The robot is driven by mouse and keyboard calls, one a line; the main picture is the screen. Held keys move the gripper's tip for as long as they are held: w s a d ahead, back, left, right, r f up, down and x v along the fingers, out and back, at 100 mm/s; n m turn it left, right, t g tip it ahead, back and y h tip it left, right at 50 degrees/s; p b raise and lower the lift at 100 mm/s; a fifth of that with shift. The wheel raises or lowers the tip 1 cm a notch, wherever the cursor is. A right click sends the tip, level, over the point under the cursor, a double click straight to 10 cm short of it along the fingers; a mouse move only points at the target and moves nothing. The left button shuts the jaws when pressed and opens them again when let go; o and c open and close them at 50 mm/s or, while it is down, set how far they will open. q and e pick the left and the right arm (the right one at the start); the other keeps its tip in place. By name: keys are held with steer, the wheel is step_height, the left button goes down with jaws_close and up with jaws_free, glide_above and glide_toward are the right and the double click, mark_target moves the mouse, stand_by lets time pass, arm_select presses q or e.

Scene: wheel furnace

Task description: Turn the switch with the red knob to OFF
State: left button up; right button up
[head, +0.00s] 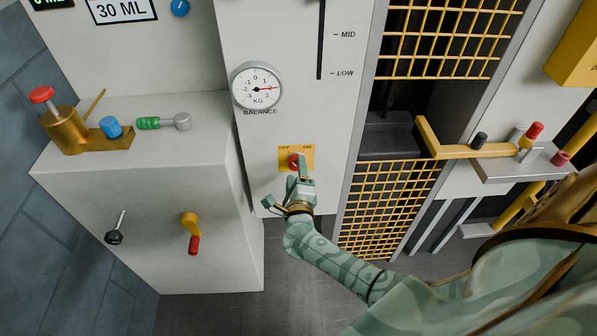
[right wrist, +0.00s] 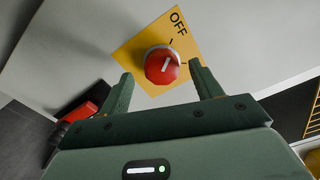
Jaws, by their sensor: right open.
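The switch is a red round knob (head: 293,161) on a yellow plate (head: 283,167) low on the white panel. OFF stands at the plate's upper left and ON at its upper right. My right gripper (head: 287,180) is just in front of the knob and partly covers the plate. In the right wrist view, the knob (right wrist: 162,65) shows between the open fingers (right wrist: 160,77), with gaps on both sides. Its white mark points up and slightly right, roughly toward the OFF side. The ON label is hidden there. My left gripper is not in view.
A balance gauge (head: 257,86) is above the switch. Yellow mesh (head: 380,205) and a yellow arm (head: 470,151) stand right of the panel.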

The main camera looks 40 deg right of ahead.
steer(key=p+v, duration=0.2)
steer(key=v, duration=1.2)
steer(key=shift+a, duration=0.15)
steer(key=shift+s+f, duration=0.1)
steer(key=shift+s, duration=0.1)
